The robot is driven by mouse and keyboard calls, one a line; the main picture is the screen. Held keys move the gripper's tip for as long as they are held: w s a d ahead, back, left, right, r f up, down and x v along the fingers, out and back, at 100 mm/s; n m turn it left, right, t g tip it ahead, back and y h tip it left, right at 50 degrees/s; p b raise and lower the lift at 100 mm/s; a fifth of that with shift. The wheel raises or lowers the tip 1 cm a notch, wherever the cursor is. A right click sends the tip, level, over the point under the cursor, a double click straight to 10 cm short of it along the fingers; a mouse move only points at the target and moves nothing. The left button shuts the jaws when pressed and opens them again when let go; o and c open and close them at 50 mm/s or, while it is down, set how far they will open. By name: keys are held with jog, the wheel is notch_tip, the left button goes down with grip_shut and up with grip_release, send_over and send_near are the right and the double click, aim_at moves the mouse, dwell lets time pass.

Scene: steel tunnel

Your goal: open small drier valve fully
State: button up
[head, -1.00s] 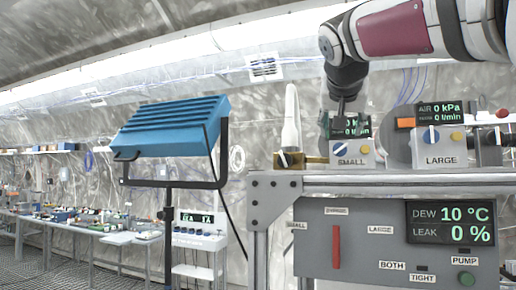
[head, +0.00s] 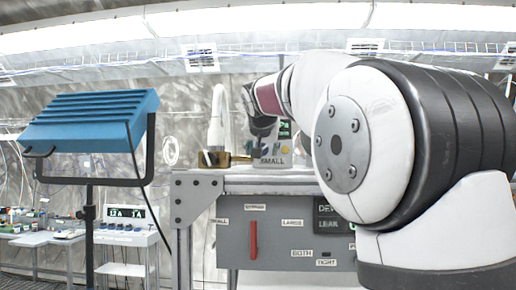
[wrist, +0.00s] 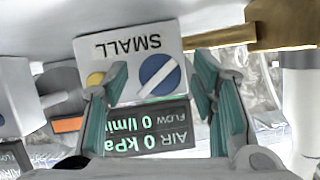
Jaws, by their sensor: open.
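The small drier valve is a blue round knob (wrist: 159,79) with a white diagonal bar, on a white box labelled SMALL (wrist: 125,46). The wrist view shows it upside down. My gripper (wrist: 161,76) is open, with one teal-lined finger on each side of the knob in that view. I cannot tell whether either finger touches it. The display (wrist: 150,128) by the box reads air 0 kPa and flow 0 l/min. In the head view the SMALL box (head: 272,160) stands on the bench, and my arm hides part of it.
A brass fitting (wrist: 285,28) and a white upright column (wrist: 301,115) are close beside the box. A blue lamp (head: 90,120) on a stand is to the left. A red handle (head: 253,240) is on the panel below.

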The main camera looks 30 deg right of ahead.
jog(key=c, duration=1.1)
jog(key=shift+c, duration=0.2)
jog(key=n+h, duration=0.1)
jog(key=n+g+h+b, duration=0.1)
jog(key=n, duration=0.1)
jog(key=shift+w+a+f+g, duration=0.1)
jog(key=shift+a+g, duration=0.1)
jog(key=shift+g, duration=0.1)
jog(key=n+h, duration=0.2)
jog(key=n, duration=0.2)
jog(key=shift+g+h, duration=0.3)
jog(key=shift+n, duration=0.3)
jog(key=o, duration=1.1)
jog(key=shift+o, duration=0.2)
